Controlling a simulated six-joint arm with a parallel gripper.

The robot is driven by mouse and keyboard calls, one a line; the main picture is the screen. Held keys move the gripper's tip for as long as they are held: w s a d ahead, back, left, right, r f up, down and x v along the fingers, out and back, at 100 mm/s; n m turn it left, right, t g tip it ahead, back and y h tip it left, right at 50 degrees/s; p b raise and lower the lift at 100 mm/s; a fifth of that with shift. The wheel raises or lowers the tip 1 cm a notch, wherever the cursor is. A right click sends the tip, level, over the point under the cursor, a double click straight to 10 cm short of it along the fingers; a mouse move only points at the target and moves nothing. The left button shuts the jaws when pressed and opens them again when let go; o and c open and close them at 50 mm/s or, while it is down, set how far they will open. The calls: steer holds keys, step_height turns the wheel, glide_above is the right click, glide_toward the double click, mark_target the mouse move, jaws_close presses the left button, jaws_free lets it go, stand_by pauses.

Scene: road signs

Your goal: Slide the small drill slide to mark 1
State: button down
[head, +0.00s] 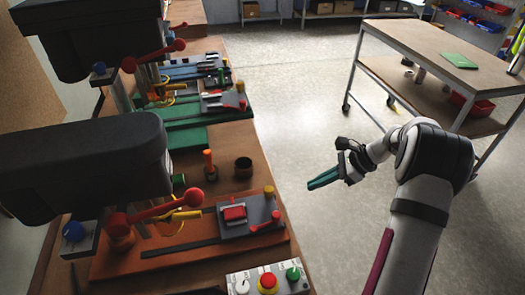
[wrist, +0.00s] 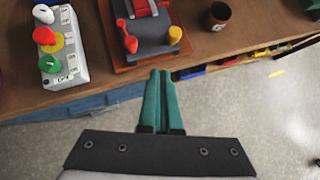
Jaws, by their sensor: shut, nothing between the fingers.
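Several drill presses stand in a row on the bench, and I cannot tell for sure which is the small drill. The nearest has an orange-brown base (head: 190,246) with a dark grey slide (head: 250,219) carrying a red vise (head: 233,213), a red lever (head: 265,222) and a yellow knob (head: 269,190). The slide shows in the wrist view (wrist: 150,38) just beyond my fingertips. A farther drill has a green base (head: 190,112) with a grey slide (head: 222,103). No number marks are readable. My gripper (head: 311,185), with green fingers, is shut and empty beyond the bench edge, over the floor.
A control box (head: 268,280) with red, green and white knobs sits at the bench's front edge. A dark cup (head: 243,167) and an orange-handled tool (head: 208,162) stand behind the near base. A wheeled cart (head: 425,45) stands at right. The floor between is clear.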

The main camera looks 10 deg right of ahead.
mark_target(217, 209)
steer(key=shift+m+t, duration=0.3)
steer(key=shift+m, duration=0.3)
steer(key=x, duration=0.4)
steer(key=w+d+x, duration=0.1)
steer(key=x, duration=0.7)
steer(key=shift+w+f, duration=0.2)
steer(key=shift+f, duration=0.15)
steer(key=shift+w+a, duration=0.3)
steer(key=shift+a, duration=0.15)
steer(key=a, duration=1.6)
steer(key=shift+a, duration=0.3)
